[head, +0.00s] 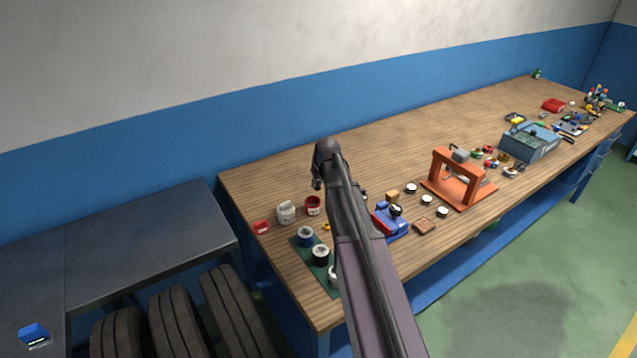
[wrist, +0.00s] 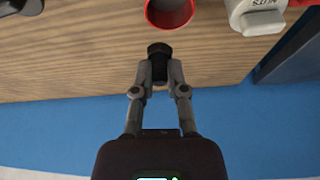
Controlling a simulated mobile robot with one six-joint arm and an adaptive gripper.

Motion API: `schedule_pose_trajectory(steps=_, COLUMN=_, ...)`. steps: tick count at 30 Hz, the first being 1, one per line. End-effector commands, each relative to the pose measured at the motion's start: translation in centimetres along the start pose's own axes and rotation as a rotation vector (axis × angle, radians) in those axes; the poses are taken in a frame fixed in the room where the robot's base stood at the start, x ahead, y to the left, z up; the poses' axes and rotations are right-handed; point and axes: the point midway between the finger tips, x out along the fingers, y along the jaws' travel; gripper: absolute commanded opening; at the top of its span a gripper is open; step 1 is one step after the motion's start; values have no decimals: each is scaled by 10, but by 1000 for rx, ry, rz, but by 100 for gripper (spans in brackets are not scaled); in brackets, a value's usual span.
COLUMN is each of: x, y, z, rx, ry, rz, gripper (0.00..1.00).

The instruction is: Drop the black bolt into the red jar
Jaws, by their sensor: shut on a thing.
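My gripper (wrist: 160,72) is shut on the black bolt (wrist: 159,48) in the wrist view, with the bolt's dark round head sticking out past the fingertips. The red jar (wrist: 169,12) is at the top edge of the wrist view, open, just beyond the bolt head and partly cut off. The bolt appears beside the jar's rim in that view, and its height above the table is hard to judge. In the head view the red jar (head: 313,205) stands on the wooden bench, just below my gripper (head: 317,184). The bolt is too small to make out there.
A white jar (head: 286,212) stands left of the red jar, with a small red item (head: 261,227) beyond it. A green mat (head: 303,253) with dark-topped jars lies in front. A blue vise-like tool (head: 392,221) and an orange press (head: 460,180) are to the right. The bench back is clear.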

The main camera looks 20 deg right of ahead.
Motion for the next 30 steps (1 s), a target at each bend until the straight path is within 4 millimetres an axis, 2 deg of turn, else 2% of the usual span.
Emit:
schedule_pose_trajectory(steps=1, x=6, y=0, z=2, rx=0, ry=0, rz=0, gripper=0)
schedule_pose_trajectory(steps=6, x=11, y=0, z=5, rx=1, ry=0, rz=0, gripper=0)
schedule_pose_trajectory(steps=19, x=12, y=1, z=5, rx=1, ry=0, rz=0, gripper=0)
schedule_pose_trajectory(steps=20, x=12, y=1, z=5, rx=1, ry=0, rz=1, gripper=27)
schedule_pose_trajectory(steps=23, x=12, y=1, z=5, rx=1, ry=0, rz=1, gripper=56)
schedule_pose_trajectory(steps=30, x=12, y=2, z=5, rx=2, ry=0, rz=1, gripper=58)
